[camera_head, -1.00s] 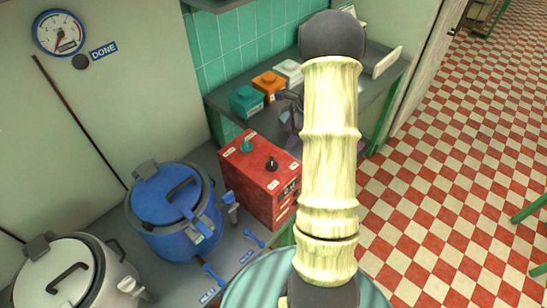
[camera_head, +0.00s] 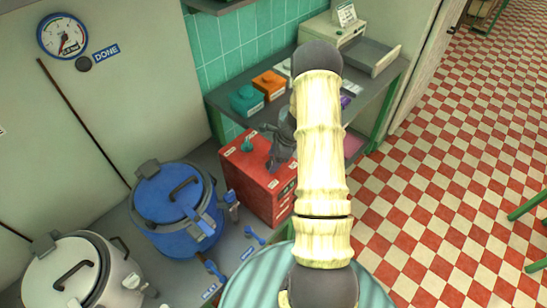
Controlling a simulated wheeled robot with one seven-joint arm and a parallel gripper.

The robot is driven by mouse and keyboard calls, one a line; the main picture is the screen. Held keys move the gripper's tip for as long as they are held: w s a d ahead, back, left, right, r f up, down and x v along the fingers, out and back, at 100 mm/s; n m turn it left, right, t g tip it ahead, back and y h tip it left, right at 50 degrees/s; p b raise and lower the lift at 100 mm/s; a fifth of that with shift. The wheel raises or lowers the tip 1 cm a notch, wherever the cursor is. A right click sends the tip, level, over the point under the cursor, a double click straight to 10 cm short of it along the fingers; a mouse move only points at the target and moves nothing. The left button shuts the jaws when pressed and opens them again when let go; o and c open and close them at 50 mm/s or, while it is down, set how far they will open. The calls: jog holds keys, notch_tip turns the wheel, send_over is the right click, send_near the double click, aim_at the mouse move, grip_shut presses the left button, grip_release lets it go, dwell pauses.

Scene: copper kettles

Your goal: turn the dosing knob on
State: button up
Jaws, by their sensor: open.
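A red box (camera_head: 263,197) stands on the grey counter, with a small teal knob (camera_head: 248,144) on the left of its top. Labels mark the box, but I cannot read which knob is the dosing one. My dark gripper (camera_head: 271,163) is over the right part of the box top, to the right of the teal knob, pointing down. It is open. It hides the place of the black knob, and I cannot tell whether it touches that knob. My pale arm covers the box's right side.
A blue kettle (camera_head: 172,212) and a white kettle (camera_head: 66,281) stand left of the box. Teal (camera_head: 246,101) and orange (camera_head: 269,84) boxes sit on the shelf behind. A gauge (camera_head: 62,36) is on the wall.

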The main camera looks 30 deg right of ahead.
jog(key=c, duration=1)
jog(key=shift+n, duration=0.4)
jog(key=n, duration=0.1)
jog(key=n+g+b, duration=0.1)
jog(key=n, duration=0.1)
jog(key=shift+w+d+n+g, duration=0.1)
jog(key=shift+w+n+g, duration=0.1)
jog(key=shift+n+g, duration=0.1)
jog(key=n+g+b, duration=0.1)
jog(key=n+b, duration=0.1)
jog(key=n, duration=0.2)
jog(key=shift+w+g, duration=0.1)
jog(key=shift+g, duration=0.3)
jog(key=n+g+b, duration=0.1)
jog(key=n, duration=0.4)
jog(key=shift+w+h, duration=0.1)
jog(key=shift+h, duration=0.3)
jog(key=n, duration=0.2)
jog(key=n+g+h+b, duration=0.1)
jog(key=n, duration=0.1)
jog(key=shift+w+a+r+n+g+h, duration=0.1)
jog(key=shift+a+n+g+h, duration=0.1)
jog(key=shift+n+g+h, duration=0.1)
